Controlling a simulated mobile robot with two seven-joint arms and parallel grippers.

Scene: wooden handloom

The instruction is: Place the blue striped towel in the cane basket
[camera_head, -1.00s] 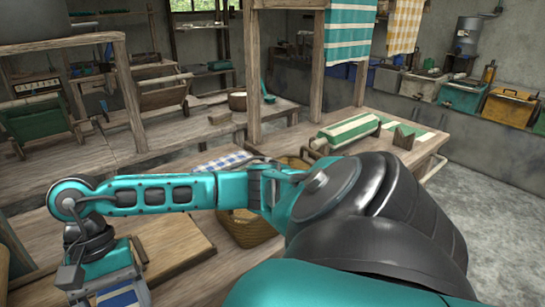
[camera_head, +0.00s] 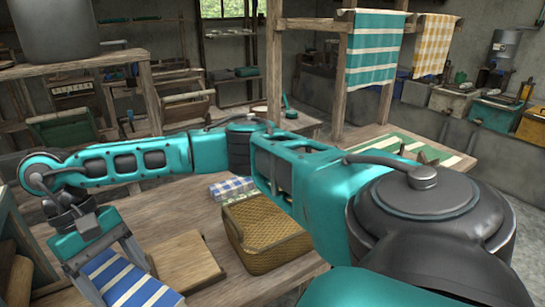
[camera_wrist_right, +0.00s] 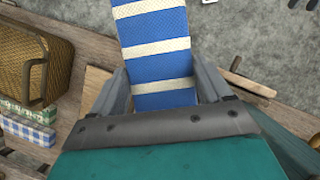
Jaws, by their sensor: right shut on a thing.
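The blue striped towel (camera_head: 130,287), blue with white bands, is held between the fingers of my right gripper (camera_head: 118,272) at the lower left of the head view. In the right wrist view the towel (camera_wrist_right: 158,45) extends out between both fingers of the right gripper (camera_wrist_right: 162,88). The cane basket (camera_head: 268,240), woven and tan, stands on the wooden table to the right of the gripper, apart from the towel. The basket (camera_wrist_right: 35,62) also shows at the left of the wrist view. My left gripper is not in view.
A folded blue checked cloth (camera_head: 232,188) lies behind the basket. A flat wooden board (camera_head: 188,264) lies between gripper and basket. A wooden loom post (camera_head: 337,75) with hanging striped cloth (camera_head: 376,50) stands behind. Bare tabletop (camera_head: 170,212) shows left of the basket.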

